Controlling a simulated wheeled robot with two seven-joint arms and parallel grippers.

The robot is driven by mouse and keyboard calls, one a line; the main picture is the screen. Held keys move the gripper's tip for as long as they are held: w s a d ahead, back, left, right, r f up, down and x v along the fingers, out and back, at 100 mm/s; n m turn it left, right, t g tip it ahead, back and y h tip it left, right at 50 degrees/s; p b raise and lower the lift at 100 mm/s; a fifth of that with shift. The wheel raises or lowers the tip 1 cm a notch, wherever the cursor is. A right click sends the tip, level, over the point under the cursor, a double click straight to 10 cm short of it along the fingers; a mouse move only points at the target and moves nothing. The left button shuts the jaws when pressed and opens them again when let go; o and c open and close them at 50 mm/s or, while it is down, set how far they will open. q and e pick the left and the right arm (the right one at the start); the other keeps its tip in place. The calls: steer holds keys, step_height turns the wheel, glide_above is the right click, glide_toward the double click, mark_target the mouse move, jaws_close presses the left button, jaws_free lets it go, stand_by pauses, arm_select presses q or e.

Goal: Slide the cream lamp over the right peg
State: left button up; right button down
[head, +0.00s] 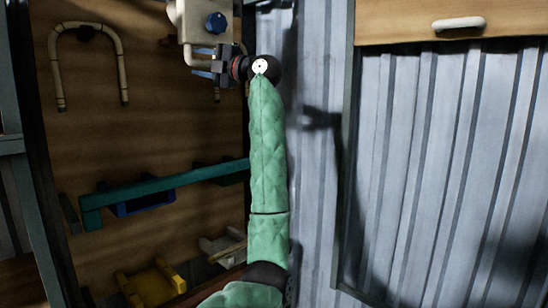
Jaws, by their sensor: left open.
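A cream body with a round blue knob (217,22) is at the top, against the wooden panel; I take it for the cream lamp (193,22), though its upper part is cut off by the frame. A bent cream tube (190,55) runs down from it. My left gripper (204,62) is just below the cream body, jaws pointing left and open. The end of the bent tube is at or between its fingertips; I cannot tell whether they touch. No right peg can be made out clearly. My right gripper is out of view.
A bent rattan piece (122,70) hangs at the upper left of the wooden panel (160,115). A teal bar (165,183) crosses the panel, with a blue bracket (145,204) below. A yellow object (150,286) is low down. A drawer handle (459,23) is at upper right.

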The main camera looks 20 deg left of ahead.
arm_select(q)
steer(key=w+d+f+b, duration=0.1)
steer(key=d+f+b, duration=0.1)
steer(key=d, duration=0.4)
steer(key=w+d+f+m+t+y, duration=0.1)
steer(key=w+d+f+m+t, duration=0.2)
steer(key=w+f+m+t, duration=0.2)
steer(key=w+d+f+m+t+y+p, duration=0.1)
steer(key=w+d+f+m+t, duration=0.3)
steer(key=f, duration=0.8)
steer(key=w+d+f+m+t, duration=0.3)
steer(key=w+f+m+t, duration=0.3)
steer(key=f, duration=0.3)
steer(key=shift+w+d+t+y, duration=0.2)
steer(key=shift+w+t+y, duration=0.2)
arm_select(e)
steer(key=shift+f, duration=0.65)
